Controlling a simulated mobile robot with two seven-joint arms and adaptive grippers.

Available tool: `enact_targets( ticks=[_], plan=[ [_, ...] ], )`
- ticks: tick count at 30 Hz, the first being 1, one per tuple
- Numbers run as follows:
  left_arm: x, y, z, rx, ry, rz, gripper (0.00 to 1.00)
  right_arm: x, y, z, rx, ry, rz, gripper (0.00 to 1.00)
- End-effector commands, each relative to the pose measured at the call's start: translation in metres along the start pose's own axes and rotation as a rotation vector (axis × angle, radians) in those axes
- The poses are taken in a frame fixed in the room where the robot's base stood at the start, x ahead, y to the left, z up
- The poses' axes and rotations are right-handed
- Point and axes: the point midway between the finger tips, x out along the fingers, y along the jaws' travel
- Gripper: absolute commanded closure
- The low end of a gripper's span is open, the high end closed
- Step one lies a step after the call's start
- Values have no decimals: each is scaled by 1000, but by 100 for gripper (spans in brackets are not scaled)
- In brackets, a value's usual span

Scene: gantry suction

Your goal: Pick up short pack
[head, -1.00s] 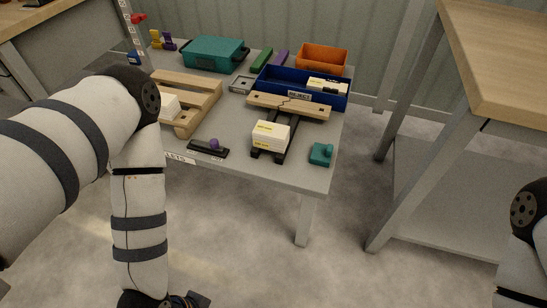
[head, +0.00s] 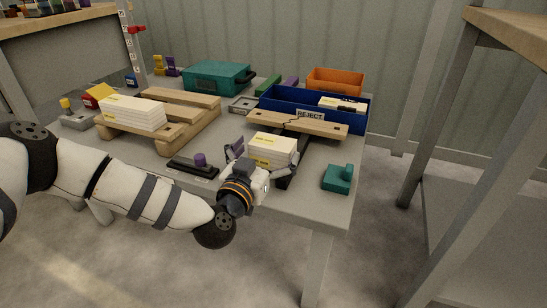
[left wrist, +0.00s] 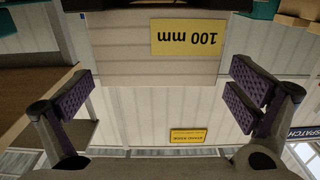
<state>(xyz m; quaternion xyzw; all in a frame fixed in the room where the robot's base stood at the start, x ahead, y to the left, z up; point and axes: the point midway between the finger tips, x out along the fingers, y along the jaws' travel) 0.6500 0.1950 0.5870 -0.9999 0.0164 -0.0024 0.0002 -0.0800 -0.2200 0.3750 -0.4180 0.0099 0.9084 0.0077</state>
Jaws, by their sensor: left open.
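A white layered pack (head: 273,150) with a yellow label sits on a dark stand (head: 285,183) near the table's front edge. In the left wrist view the pack (left wrist: 120,50) is at the top middle, its label reading "100 mm" upside down. My left gripper (head: 262,165) is open at the pack's near side, one finger to each side. In the left wrist view my left gripper (left wrist: 165,95) shows purple pads with gaps between them and the pack. My right gripper is not in view.
A cracked wooden board (head: 325,127) lies just behind, by the blue REJECT bin (head: 285,105). A wooden pallet (head: 185,130) with white packs (head: 133,112) stands left.

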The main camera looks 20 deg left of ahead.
Motion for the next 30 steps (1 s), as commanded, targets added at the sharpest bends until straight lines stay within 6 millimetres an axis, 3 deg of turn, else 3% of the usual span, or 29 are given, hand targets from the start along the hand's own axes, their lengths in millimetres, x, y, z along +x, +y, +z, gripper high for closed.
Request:
enact_targets(
  ticks=[5, 12, 19, 26, 30],
  plan=[
    [29, 1, 5, 0, -4, 0, 0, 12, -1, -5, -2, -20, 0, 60],
    [32, 1, 1, 0, -3, 1, 0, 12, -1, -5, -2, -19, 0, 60],
    [32, 1, 2, 0, -4, 1, 52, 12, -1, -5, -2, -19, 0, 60],
    [32, 1, 1, -1, -3, 1, 53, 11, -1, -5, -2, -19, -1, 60],
    [32, 1, -23, -1, 4, 2, 53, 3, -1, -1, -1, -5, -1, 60]
  ],
)
